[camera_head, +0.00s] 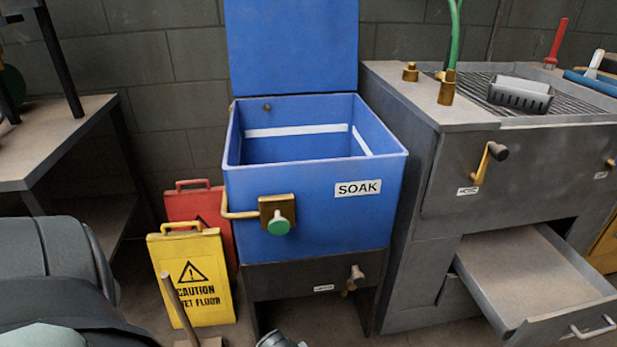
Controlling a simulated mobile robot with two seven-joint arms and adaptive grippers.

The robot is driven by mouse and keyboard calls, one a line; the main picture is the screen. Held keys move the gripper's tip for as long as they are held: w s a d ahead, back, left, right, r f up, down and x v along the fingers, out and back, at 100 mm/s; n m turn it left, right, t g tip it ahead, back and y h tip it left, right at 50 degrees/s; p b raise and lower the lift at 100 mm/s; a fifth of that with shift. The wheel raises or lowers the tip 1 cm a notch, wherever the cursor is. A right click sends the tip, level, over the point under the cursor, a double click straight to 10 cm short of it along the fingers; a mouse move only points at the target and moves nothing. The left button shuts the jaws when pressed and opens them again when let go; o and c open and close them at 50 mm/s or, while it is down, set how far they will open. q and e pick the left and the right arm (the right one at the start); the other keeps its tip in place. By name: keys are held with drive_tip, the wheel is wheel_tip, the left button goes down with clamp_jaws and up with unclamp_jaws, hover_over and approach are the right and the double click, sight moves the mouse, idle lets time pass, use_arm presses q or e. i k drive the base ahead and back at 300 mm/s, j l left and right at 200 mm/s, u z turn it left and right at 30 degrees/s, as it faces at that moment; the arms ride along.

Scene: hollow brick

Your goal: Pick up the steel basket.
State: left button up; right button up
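A small grey slotted basket (520,94), which looks like the steel basket, sits on the ribbed top of the grey counter (400,95) at the right. Its slotted front side faces me, and a pale piece shows at its top. Nothing is touching it from my side. Neither gripper can be made out. Large dark grey rounded parts fill the lower left corner, and a small grey metal part shows at the bottom edge, too cut off to identify.
A blue SOAK tub (310,205) with its lid up stands left of the counter. A pulled-out drawer (535,280) juts forward below the counter. Yellow (193,280) and red (198,205) floor signs stand left. A green hose (455,35) rises from a brass fitting left of the basket.

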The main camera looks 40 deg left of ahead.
sight(535, 98)
drive_tip(key=i+l, duration=0.1)
drive_tip(key=l, duration=0.25)
drive_tip(key=i+l+u, duration=0.1)
drive_tip(key=l, duration=0.25)
drive_tip(key=i+l+u, duration=0.1)
drive_tip(key=l, duration=0.3)
drive_tip(key=i+l+u, duration=0.1)
drive_tip(key=l, duration=0.25)
drive_tip(key=i+l+u, duration=0.15)
drive_tip(key=l, duration=0.25)
drive_tip(key=i+l+u, duration=0.1)
drive_tip(key=l, duration=0.25)
drive_tip(key=i+l+u, duration=0.2)
drive_tip(key=l, duration=0.35)
drive_tip(key=i+l+u, duration=0.15)
drive_tip(key=l, duration=0.4)
drive_tip(key=i+l+u, duration=0.2)
drive_tip(key=l, duration=0.35)
drive_tip(key=l+u, duration=0.15)
drive_tip(key=l, duration=0.4)
